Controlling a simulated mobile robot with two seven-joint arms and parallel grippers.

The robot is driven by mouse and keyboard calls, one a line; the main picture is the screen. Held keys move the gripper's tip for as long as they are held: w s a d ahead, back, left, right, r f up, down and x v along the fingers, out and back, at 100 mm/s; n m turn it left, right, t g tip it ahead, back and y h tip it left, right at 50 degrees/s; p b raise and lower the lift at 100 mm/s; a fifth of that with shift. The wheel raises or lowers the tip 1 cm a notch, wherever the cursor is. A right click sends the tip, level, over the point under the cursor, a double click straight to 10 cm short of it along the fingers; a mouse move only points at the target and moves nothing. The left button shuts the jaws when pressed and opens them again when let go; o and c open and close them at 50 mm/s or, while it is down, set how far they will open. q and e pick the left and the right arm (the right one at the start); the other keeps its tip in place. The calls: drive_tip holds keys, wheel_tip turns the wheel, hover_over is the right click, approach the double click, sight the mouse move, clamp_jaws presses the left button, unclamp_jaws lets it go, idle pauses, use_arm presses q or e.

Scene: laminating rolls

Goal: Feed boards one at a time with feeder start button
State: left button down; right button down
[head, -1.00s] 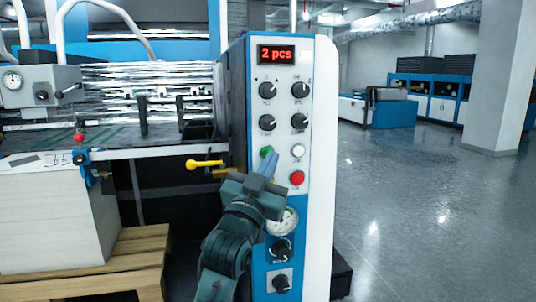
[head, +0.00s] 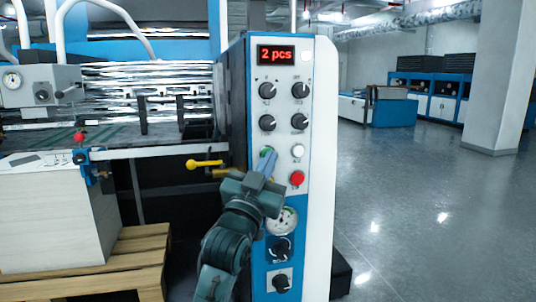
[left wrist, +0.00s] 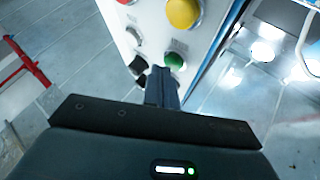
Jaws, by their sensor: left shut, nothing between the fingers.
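The control panel (head: 316,210) of the feeder machine stands upright in the middle of the head view. Its red display (head: 276,55) reads "2 pcs". The green button (head: 265,152) is partly hidden by my left gripper (head: 268,163), which is shut and empty with its fingertips at or just in front of it. A white button (head: 298,151) and a red button (head: 297,178) sit to the right of it. In the left wrist view, my shut fingertips (left wrist: 161,76) are close beside a green button (left wrist: 174,60); contact cannot be told. My right gripper is not in view.
A stack of boards (head: 55,220) rests on a wooden pallet (head: 135,262) at the left. A yellow-handled lever (head: 204,164) juts out left of the panel. Several black knobs (head: 267,90) are on the panel. The floor (head: 430,210) to the right is clear.

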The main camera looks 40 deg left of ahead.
use_arm(q)
drive_tip(key=shift+w+a, duration=0.2)
drive_tip(key=shift+a, duration=0.1)
idle(0.4)
drive_tip(key=shift+d, duration=0.1)
drive_tip(key=shift+s+d, duration=0.5)
drive_tip(key=shift+d, duration=0.05)
